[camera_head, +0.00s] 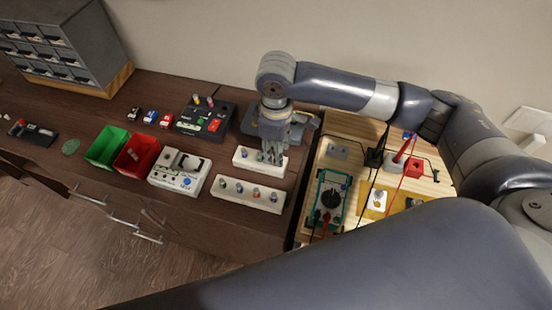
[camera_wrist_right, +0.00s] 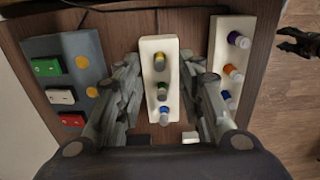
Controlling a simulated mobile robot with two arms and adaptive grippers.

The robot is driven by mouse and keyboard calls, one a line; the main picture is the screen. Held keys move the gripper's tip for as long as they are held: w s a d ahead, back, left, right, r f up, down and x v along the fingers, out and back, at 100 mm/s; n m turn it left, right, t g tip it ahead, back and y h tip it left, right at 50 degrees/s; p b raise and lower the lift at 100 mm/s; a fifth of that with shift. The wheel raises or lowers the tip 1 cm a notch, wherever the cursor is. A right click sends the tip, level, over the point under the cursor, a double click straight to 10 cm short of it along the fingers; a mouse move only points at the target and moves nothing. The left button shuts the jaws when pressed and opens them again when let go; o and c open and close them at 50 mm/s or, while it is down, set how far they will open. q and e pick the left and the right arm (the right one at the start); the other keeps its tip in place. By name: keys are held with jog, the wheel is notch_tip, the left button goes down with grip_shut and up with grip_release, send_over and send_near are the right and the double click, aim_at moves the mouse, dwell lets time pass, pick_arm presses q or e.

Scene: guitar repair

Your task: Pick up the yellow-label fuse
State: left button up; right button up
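The yellow-label fuse (camera_wrist_right: 159,61) stands upright at the far end of a white fuse rack (camera_wrist_right: 152,45), which also shows in the head view (camera_head: 240,158). A green-label fuse (camera_wrist_right: 161,87) and a blue-label fuse (camera_wrist_right: 164,115) stand in the same rack. My right gripper (camera_wrist_right: 160,60) is open, pointing down over this rack, with one finger on each side of it and gaps to the yellow-label fuse. In the head view the right gripper (camera_head: 272,152) hides most of the fuses. My left gripper (camera_wrist_right: 298,42) shows dark at the right edge of the wrist view, prongs apart.
A second white rack (camera_head: 230,196) with several fuses stands close to the first. A pedal (camera_head: 182,170), red bin (camera_head: 137,155), green bin (camera_head: 106,146) and dark switch board (camera_head: 205,115) lie to the left. A multimeter (camera_head: 330,199) lies on the wooden board at right.

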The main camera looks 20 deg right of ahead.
notch_tip(320, 180, down, 3)
jog(key=shift+f, duration=0.1)
jog(key=shift+c, duration=0.2)
grip_shut()
pick_arm(q)
jog(key=shift+w+r, duration=0.55)
jog(key=shift+w, duration=0.2)
